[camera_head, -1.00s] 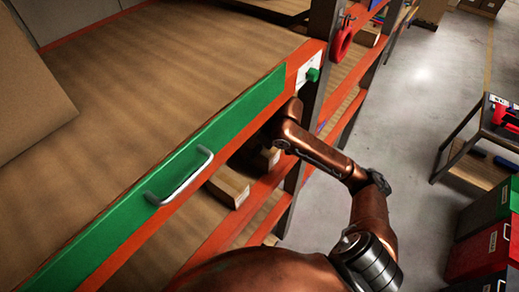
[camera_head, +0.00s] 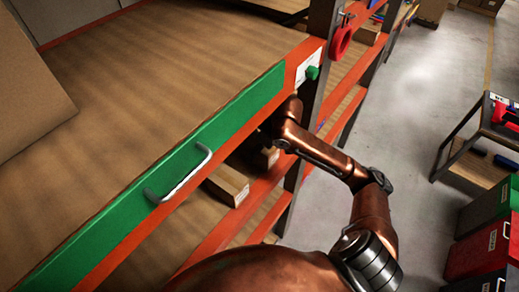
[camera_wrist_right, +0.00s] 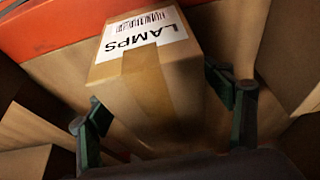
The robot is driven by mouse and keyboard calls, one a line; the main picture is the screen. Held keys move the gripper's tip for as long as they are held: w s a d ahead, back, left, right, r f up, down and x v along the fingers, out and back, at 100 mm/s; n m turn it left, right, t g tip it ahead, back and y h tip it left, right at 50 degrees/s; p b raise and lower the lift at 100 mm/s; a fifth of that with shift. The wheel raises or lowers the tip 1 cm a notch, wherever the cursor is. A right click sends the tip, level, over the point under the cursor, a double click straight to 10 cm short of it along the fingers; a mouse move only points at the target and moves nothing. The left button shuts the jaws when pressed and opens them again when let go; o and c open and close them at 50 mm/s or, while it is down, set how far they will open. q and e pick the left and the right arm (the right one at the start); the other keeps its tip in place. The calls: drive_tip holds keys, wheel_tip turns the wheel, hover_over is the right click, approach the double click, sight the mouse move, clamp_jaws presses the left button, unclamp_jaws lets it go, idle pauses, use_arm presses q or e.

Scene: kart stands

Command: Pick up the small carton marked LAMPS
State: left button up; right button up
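The small tan carton marked LAMPS (camera_wrist_right: 148,85) fills the middle of the right wrist view, with a white barcode label and a strip of brown tape. My right gripper (camera_wrist_right: 158,98) has one dark finger on each side of it. The fingers are spread apart, and I cannot tell whether they touch its sides. In the head view my right arm reaches under the orange-edged top of the rack, and its gripper is hidden there. The LAMPS carton cannot be made out in that view. My left gripper is not in view.
The wooden shelf top (camera_head: 150,70) has a green front strip with a metal handle (camera_head: 180,178). A tan carton (camera_head: 228,184) lies on the level below, and other boxes crowd the wrist view. An orange beam (camera_wrist_right: 50,28) is close by.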

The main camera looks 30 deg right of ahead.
drive_tip(key=c, duration=1.6)
drive_tip(key=shift+r, duration=0.1)
drive_tip(key=shift+c, duration=0.2)
drive_tip(key=shift+r, duration=0.1)
